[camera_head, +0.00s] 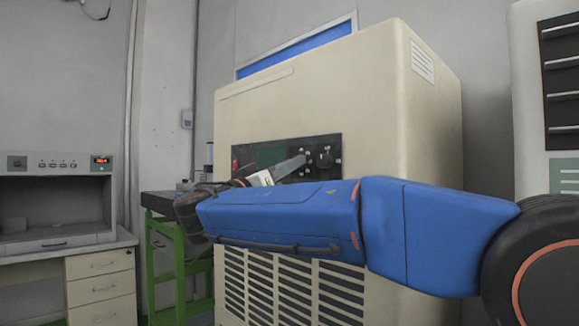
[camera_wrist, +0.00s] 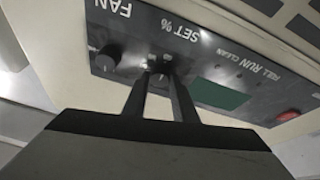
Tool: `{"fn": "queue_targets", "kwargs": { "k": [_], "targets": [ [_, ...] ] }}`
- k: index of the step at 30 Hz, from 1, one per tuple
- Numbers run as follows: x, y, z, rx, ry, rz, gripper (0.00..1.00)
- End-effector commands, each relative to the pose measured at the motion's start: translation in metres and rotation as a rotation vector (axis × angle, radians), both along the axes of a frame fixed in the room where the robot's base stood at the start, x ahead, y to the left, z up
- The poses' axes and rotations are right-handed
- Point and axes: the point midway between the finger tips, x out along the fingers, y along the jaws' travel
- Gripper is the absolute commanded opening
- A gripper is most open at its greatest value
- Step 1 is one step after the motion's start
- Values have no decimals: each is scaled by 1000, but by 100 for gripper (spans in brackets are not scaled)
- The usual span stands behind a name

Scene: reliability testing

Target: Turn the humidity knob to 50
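The humidity knob is probably the one by the "SET %" label (camera_wrist: 181,27) on the dark control panel (camera_wrist: 222,62). In the wrist view my gripper (camera_wrist: 159,70) has its two fingertips at that spot, with a narrow gap between the fingers. The fingertips mostly hide this knob, so its pointer and setting cannot be read, nor whether the fingers touch it. In the head view the panel is on the front of a cream cabinet (camera_head: 330,85), and my arm partly covers it.
A black fan knob (camera_wrist: 106,61) sits beside the fingers, under the "FAN" label. A red button (camera_wrist: 288,115) is at the panel's other end. A green-framed bench (camera_head: 180,245) and a desk with drawers (camera_head: 100,265) stand left of the cabinet.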

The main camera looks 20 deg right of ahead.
Motion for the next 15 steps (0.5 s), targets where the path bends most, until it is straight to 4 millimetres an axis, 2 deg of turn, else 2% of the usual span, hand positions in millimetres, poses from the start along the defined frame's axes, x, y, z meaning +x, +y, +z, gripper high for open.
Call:
{"fn": "queue_targets", "kwargs": {
  "k": [8, 15],
  "targets": [
    [-1, 0, 0, -20, 36, -2, 3],
    [-2, -1, 0, -87, 161, 0, 3]
  ]
}}
